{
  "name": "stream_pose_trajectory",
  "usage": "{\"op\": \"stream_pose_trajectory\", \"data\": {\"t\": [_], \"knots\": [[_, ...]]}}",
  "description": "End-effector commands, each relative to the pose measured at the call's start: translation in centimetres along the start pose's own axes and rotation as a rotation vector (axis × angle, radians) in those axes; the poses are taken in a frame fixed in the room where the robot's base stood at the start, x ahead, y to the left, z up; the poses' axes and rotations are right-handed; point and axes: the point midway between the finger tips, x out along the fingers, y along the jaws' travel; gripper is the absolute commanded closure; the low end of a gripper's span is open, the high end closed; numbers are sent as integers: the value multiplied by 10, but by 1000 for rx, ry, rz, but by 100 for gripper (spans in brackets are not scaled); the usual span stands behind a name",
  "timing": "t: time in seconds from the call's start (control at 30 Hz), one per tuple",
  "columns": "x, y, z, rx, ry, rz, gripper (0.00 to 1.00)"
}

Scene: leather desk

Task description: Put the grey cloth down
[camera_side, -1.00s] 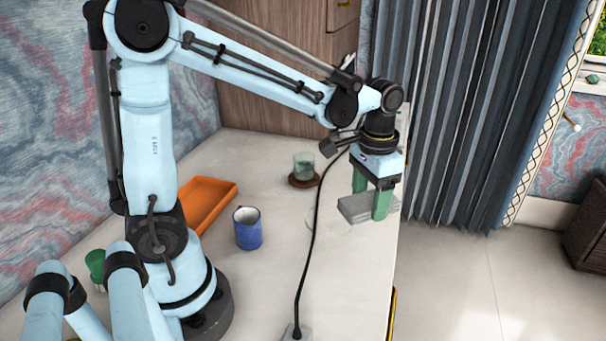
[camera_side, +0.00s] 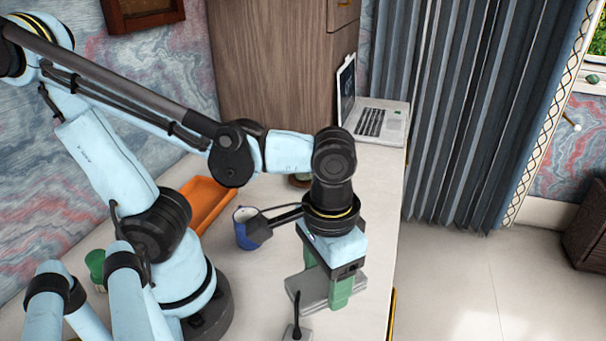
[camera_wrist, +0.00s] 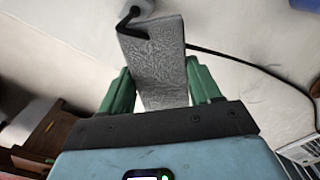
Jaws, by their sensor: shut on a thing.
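The grey cloth (camera_side: 312,287) is a flat folded slab between the green fingers of my gripper (camera_side: 326,284). In the side view it is over the front part of the pale desk; I cannot tell whether it touches the desktop. In the wrist view the cloth (camera_wrist: 158,62) shows a wrinkled grey face, with a green finger of my gripper (camera_wrist: 160,88) on each side. My gripper is shut on it. The far end of the cloth lies close to a black cable end on a small grey block (camera_wrist: 128,15).
A blue mug (camera_side: 243,236) stands left of my gripper, beside an orange tray (camera_side: 206,200). A laptop (camera_side: 372,118) is at the back right. A glass on a coaster (camera_side: 299,181) is mostly hidden behind my arm. The desk's right edge (camera_side: 397,225) is near; bare desktop (camera_side: 372,215) lies behind my gripper.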

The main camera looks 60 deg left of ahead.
Motion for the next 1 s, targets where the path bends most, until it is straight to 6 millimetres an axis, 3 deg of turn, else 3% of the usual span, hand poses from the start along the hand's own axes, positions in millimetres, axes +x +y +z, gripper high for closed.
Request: {"op": "stream_pose_trajectory", "data": {"t": [0.23,0.5,0.77,1.0], "knots": [[28,-36,-33,-8,0,0,76],[50,-62,-57,-3,0,0,76],[59,-68,-63,1,0,0,76],[83,-68,-63,1,0,0,76]]}}
